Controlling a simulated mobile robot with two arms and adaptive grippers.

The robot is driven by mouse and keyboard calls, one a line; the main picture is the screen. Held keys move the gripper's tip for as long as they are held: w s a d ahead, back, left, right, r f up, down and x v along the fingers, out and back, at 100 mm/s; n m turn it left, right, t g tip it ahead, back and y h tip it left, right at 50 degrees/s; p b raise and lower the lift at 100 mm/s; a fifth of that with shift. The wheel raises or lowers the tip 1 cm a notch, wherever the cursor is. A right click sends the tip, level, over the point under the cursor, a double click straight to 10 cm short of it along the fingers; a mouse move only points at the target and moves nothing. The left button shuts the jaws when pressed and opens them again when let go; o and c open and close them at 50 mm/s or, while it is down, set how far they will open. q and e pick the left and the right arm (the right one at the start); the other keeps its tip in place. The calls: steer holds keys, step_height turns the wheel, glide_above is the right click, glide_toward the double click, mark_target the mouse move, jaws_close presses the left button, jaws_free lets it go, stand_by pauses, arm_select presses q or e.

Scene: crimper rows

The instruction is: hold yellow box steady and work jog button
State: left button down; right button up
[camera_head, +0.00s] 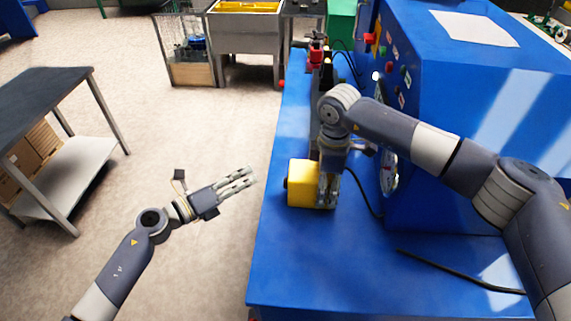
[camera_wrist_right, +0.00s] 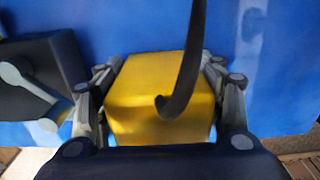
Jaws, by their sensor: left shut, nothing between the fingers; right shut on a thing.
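The yellow box (camera_head: 302,180) sits near the left edge of the blue machine table. My right gripper (camera_head: 328,194) is shut on it from above. In the right wrist view the yellow box (camera_wrist_right: 145,88) lies between the two fingers, one along each side. A black cable (camera_wrist_right: 187,65) crosses over the box in that view. A small dark round part shows on the box's left face in the head view; I cannot tell whether it is the jog button. My left gripper (camera_head: 250,178) is shut and empty, over the floor left of the table, apart from the box.
The blue table (camera_head: 300,265) is bare in front of the box. A big blue machine housing (camera_head: 470,90) stands at the right. A black cable (camera_head: 460,278) lies on the table. A dark-topped bench (camera_head: 45,100) stands at the left; the floor between is clear.

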steer(key=o, duration=1.1)
steer(key=shift+s+f, duration=0.1)
steer(key=shift+f, duration=0.05)
steer(key=shift+o, duration=0.7)
steer(key=shift+r, duration=0.2)
